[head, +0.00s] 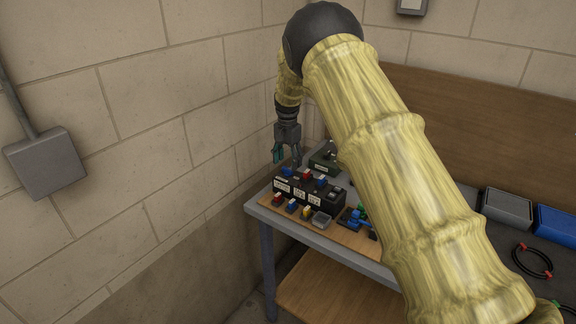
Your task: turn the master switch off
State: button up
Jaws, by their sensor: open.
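My gripper (286,157) is open and points down above the back left corner of the bench, with nothing seen between its fingers. Just below and to its right, a row of dark labelled blocks (299,192) carries small blue and red parts on top. A dark green-grey box (322,163) with a black part on top stands behind them, partly hidden by my arm. I cannot tell which of these is the master switch, or its position; the labels are too small to read.
The bench (322,243) stands against the walls. Small red, blue and yellow parts (292,206) and a small grey tray (320,219) lie near its front edge. A grey bin (507,207), a blue bin (556,225) and a black cable loop (532,262) are at right. My arm hides the bench's middle.

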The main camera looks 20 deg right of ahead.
aim_at(288, 168)
notch_tip(288, 168, up, 9)
jog(key=shift+r, duration=0.2)
dwell(0.4)
